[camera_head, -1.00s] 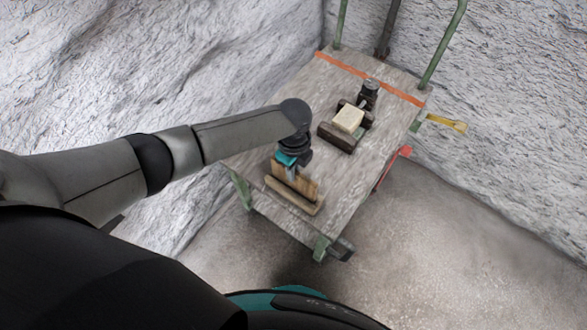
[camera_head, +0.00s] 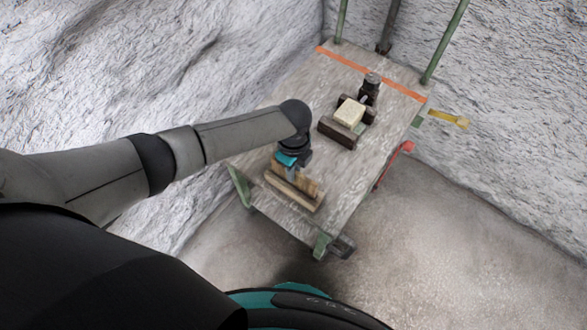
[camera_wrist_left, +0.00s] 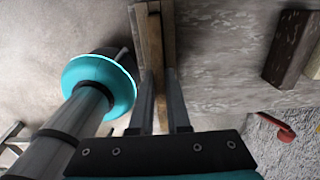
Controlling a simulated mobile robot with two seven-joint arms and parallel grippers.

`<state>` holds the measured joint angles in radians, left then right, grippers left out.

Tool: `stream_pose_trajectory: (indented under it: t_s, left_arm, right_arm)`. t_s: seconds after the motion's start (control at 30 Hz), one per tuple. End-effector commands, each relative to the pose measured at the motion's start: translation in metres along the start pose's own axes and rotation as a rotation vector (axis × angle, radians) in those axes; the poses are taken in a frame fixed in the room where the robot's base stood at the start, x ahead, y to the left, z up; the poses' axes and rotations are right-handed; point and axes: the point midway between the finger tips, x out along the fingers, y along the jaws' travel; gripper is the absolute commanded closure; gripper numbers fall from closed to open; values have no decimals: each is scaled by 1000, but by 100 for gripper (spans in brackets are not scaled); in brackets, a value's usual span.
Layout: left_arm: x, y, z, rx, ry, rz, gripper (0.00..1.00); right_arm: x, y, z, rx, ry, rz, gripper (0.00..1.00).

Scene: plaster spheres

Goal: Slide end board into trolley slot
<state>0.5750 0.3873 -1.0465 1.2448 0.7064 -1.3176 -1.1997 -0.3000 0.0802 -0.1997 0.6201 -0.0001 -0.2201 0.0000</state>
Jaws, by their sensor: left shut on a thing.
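The end board (camera_head: 306,184) is a light wooden board, upright at the near end of the trolley deck (camera_head: 345,180). My left gripper (camera_head: 291,174) is shut on its upper edge from above. In the left wrist view the board (camera_wrist_left: 155,50) runs between the two fingers (camera_wrist_left: 162,115). The slot is formed by wooden rails (camera_head: 288,194) along the deck's near edge, and in the wrist view they flank the board on both sides. The board's lower edge is hidden between the rails, so its depth cannot be told. My right gripper is not in view.
Farther back on the deck are a pale block (camera_head: 349,113) on dark wooden supports (camera_head: 337,132) and a dark bottle-like object (camera_head: 372,84). An orange stripe crosses the far end. Green posts (camera_head: 443,45) rise there. Rough white walls stand close behind; a yellow handle (camera_head: 448,119) sticks out right.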

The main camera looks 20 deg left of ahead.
Motion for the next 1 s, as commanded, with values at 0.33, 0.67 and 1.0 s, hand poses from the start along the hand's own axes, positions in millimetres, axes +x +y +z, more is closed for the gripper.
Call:
stream_pose_trajectory:
  t_s: [0.33, 0.67, 1.0]
  left_arm:
    - [5, 0, 0, 0, 0, -1, 70]
    - [5, 0, 0, 0, 0, 0, 50]
    - [4, 0, 0, 0, 0, 0, 50]
  right_arm:
    - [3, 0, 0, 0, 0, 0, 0]
    - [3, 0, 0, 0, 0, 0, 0]
    - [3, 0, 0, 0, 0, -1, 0]
